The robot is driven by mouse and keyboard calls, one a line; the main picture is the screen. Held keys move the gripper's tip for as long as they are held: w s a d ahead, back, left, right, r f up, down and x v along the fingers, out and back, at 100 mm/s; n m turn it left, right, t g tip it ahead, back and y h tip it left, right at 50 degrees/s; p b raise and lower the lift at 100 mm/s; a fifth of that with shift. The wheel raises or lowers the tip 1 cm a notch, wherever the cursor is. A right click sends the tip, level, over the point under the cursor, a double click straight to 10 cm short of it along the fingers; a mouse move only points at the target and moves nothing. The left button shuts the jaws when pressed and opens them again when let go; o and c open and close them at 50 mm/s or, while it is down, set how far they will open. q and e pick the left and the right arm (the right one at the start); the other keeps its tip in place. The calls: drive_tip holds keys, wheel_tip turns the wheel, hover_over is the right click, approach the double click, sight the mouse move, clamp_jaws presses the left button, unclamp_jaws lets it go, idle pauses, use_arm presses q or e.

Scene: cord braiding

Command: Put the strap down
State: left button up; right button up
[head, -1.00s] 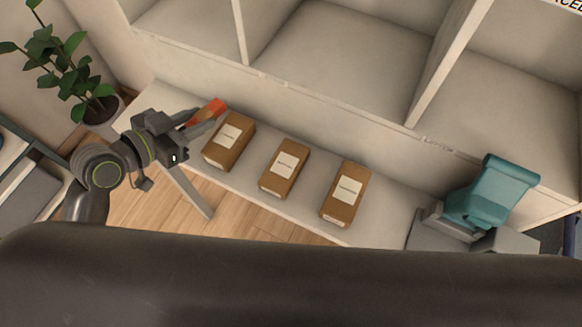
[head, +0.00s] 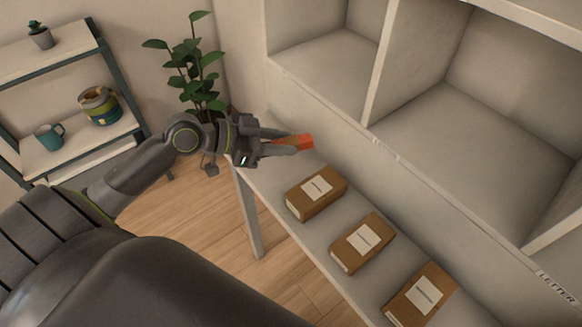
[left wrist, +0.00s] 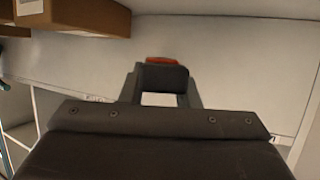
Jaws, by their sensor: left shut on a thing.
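The strap (head: 305,141) shows as a short orange-red piece at the fingertips of my left gripper (head: 290,145). My left gripper is shut on it at the far left end of the narrow bench (head: 268,178), beyond the nearest brown box. In the left wrist view a sliver of the strap (left wrist: 168,60) shows past the dark fingers (left wrist: 163,80). The fingers hide most of it. I cannot tell whether the strap touches the bench top. My right gripper is not in view.
Brown labelled boxes stand in a row along the bench: one (head: 316,193), a second (head: 362,242) and a third (head: 421,296). Pale cubbyholes (head: 440,130) rise behind. A potted plant (head: 192,65) and a shelf (head: 75,155) with a teal mug (head: 49,136) are at left.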

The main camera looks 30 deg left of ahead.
sight(281, 169)
use_arm(q)
drive_tip(key=shift+f+b, duration=0.3)
drive_tip(key=shift+f, duration=2.8)
drive_tip(key=shift+f, duration=0.15)
drive_tip(key=o, duration=1)
